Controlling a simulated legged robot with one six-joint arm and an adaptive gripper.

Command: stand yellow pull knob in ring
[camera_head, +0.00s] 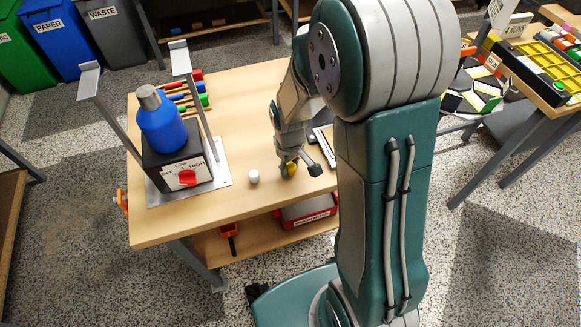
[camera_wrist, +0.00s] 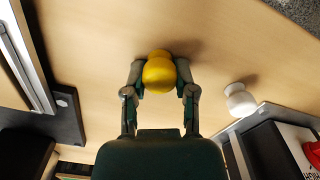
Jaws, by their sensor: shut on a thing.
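The yellow pull knob (camera_head: 290,169) is between the fingertips of my gripper (camera_head: 288,164), at or close above the wooden table (camera_head: 225,215). In the wrist view my gripper (camera_wrist: 160,80) is shut on the yellow knob (camera_wrist: 159,72), one finger on each side. Its rounded head faces the camera, with another rounded yellow part behind it. I cannot tell whether it touches the table. A white knob (camera_head: 254,176) stands to its left in the head view, and right of it in the wrist view (camera_wrist: 239,98). I cannot make out a ring.
A black box (camera_head: 180,165) with a red knob and a blue bottle (camera_head: 162,122) stands on a grey plate between two posts at the left. Several coloured tools (camera_head: 195,92) lie behind it. A flat framed item (camera_head: 324,145) lies right of my gripper, partly hidden by my arm.

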